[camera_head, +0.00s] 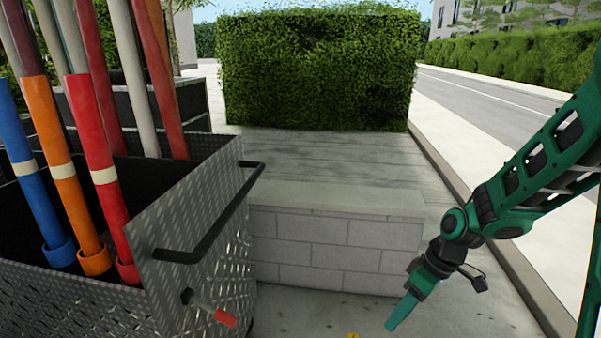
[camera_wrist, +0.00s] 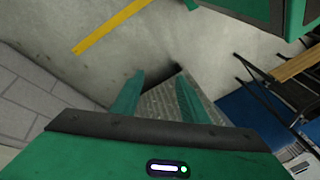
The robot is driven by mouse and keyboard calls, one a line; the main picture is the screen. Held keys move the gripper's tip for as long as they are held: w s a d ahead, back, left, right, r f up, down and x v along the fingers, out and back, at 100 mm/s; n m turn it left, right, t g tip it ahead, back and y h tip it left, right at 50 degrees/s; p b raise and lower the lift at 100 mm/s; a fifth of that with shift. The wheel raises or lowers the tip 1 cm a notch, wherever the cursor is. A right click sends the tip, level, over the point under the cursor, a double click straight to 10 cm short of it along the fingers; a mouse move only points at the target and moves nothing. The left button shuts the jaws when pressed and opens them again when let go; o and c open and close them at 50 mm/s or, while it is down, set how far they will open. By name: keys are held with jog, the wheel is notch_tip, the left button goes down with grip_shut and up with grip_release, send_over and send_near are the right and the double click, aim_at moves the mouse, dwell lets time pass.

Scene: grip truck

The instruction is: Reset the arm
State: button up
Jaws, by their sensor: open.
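My green arm (camera_head: 545,165) reaches in from the right in the head view, bent at the elbow and pointing down. My gripper (camera_head: 392,325) hangs low over the pavement, to the right of the metal cart and in front of the block wall. In the wrist view my gripper (camera_wrist: 158,88) shows two green fingers set apart with nothing between them. Beyond the fingers is a grey patterned metal surface and concrete ground.
A metal cart (camera_head: 215,225) with a black handle (camera_head: 215,225) holds blue, orange and red poles at the left. A low block wall (camera_head: 335,245) stands ahead, a hedge (camera_head: 318,70) behind it. A yellow strip (camera_wrist: 110,25) lies on the ground.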

jog(key=s+d+r+m+h, duration=0.2)
jog(key=s+d+r+m, duration=0.5)
jog(key=s, duration=0.3)
jog(key=s+d+r+m+h, duration=0.2)
jog(key=s+d+r+m, duration=0.4)
jog(key=s+d, duration=0.4)
jog(key=shift+s+d+r+m, duration=0.35)
jog(key=shift+s+m, duration=0.1)
jog(key=shift+m, duration=0.45)
